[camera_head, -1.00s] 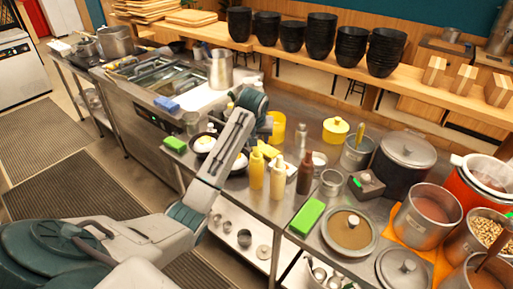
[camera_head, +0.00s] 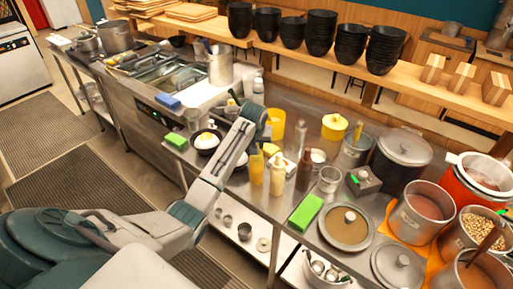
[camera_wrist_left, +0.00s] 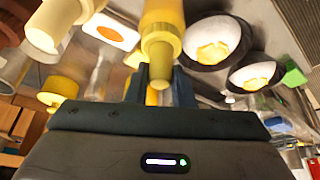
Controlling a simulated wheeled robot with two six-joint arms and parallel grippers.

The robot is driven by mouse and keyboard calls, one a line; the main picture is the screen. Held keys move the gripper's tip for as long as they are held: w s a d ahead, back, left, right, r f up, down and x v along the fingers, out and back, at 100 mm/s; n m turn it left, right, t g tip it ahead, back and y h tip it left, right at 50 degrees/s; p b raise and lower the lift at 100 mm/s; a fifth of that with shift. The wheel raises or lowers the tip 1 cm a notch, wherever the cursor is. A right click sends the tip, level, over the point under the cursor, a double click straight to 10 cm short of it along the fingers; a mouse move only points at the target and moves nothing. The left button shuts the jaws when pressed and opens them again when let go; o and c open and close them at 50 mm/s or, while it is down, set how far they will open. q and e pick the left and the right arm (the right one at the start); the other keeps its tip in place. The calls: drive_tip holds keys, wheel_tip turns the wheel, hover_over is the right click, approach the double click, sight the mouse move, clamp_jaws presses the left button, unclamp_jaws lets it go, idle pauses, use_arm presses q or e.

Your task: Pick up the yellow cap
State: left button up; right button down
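A yellow lid-like cap with a knob (camera_head: 334,126) sits on the steel counter behind the bottles. A yellow piece at the left of the left wrist view (camera_wrist_left: 58,90) may be the same cap. My left gripper (camera_wrist_left: 160,92) points down among the bottles; its dark fingers are apart. A yellow squeeze bottle (camera_wrist_left: 163,25) shows with its nozzle in line with the gap between them; I see no clear contact. In the head view this yellow bottle (camera_head: 256,168) stands just below my wrist, which hides the fingertips. My right gripper is out of view.
A cream bottle (camera_head: 277,174) and a brown bottle (camera_head: 304,171) stand close by. A yellow container (camera_head: 276,124) is behind my wrist. Bowls (camera_head: 206,141) lie to the left. A steel pot (camera_head: 355,151) and a large lidded pot (camera_head: 402,158) stand right of the cap.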

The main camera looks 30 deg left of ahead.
use_arm(q)
drive_tip(key=shift+c, duration=0.2)
drive_tip(key=shift+r, duration=0.25)
wheel_tip(320, 180, up, 8)
drive_tip(key=b, duration=0.4)
drive_tip(key=shift+r, duration=0.2)
drive_tip(key=shift+r+b, duration=0.25)
drive_tip(key=shift+b, duration=0.05)
wheel_tip(320, 180, down, 2)
drive_tip(key=shift+f, duration=1.2)
